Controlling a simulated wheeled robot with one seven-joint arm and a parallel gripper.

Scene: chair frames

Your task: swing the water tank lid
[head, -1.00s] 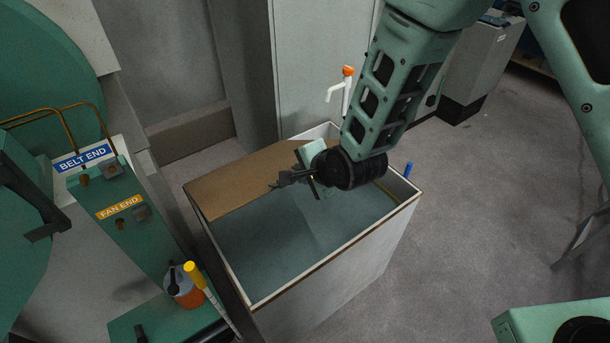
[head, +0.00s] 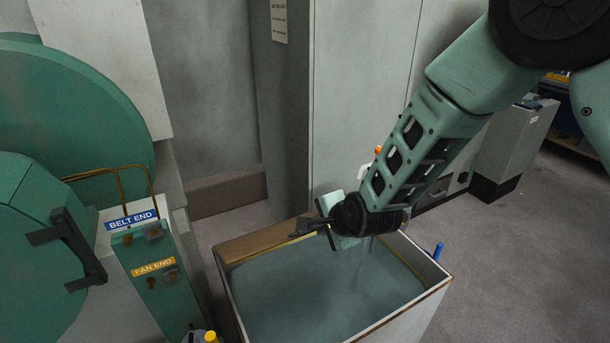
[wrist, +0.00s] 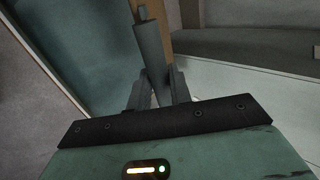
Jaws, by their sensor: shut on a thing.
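The water tank (head: 405,322) is an open-topped, light-walled box in the lower middle of the head view, with grey-green water inside. Its brown lid (head: 255,243) shows as a narrow strip with a yellowish edge along the tank's back left. My gripper (head: 308,229) is at the lid's right part, over the back of the tank. In the wrist view my gripper (wrist: 158,88) is shut on a grey bar (wrist: 150,50), with a brown strip behind it. The bar looks like the lid's handle; its join to the lid is hidden.
A green machine with a "BELT END" and "FAN END" panel (head: 160,270) stands close on the left. A tall grey cabinet (head: 365,90) is behind the tank. A blue peg (head: 437,252) sticks up at the tank's right rim.

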